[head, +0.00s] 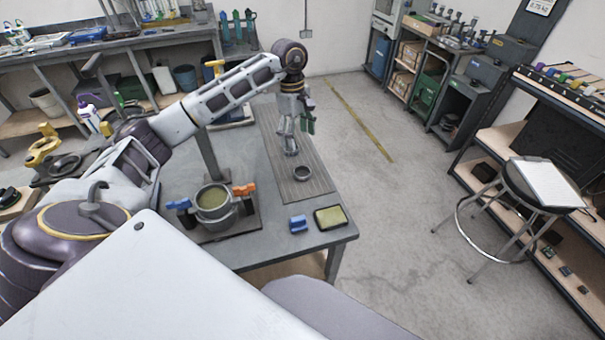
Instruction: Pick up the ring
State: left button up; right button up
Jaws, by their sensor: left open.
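A small dark grey ring (302,174) lies on the ribbed grey mat (318,186) on the right part of the table. My left gripper (291,150) hangs above the mat, pointing down, a little behind the ring in the picture. It is open and apart from the ring, with nothing seen between its fingers. My right gripper is not in the head view.
A metal pot (214,222) with orange and blue handles stands on a dark plate left of the mat. A stool (520,190) stands at the right, across open floor.

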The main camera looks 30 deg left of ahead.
pick_arm(q)
jog(key=m, duration=0.3)
jog(key=shift+m, duration=0.3)
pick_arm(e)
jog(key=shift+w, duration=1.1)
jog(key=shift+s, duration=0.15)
pick_arm(q)
jog(key=f, duration=0.5)
jog(key=d+f, duration=0.1)
jog(key=f, duration=0.1)
jog(key=shift+s+f+p, duration=0.15)
jog(key=shift+s+p, duration=0.05)
jog(key=shift+p, duration=0.15)
jog(key=shift+d+f, duration=0.1)
jog(key=shift+f, duration=0.55)
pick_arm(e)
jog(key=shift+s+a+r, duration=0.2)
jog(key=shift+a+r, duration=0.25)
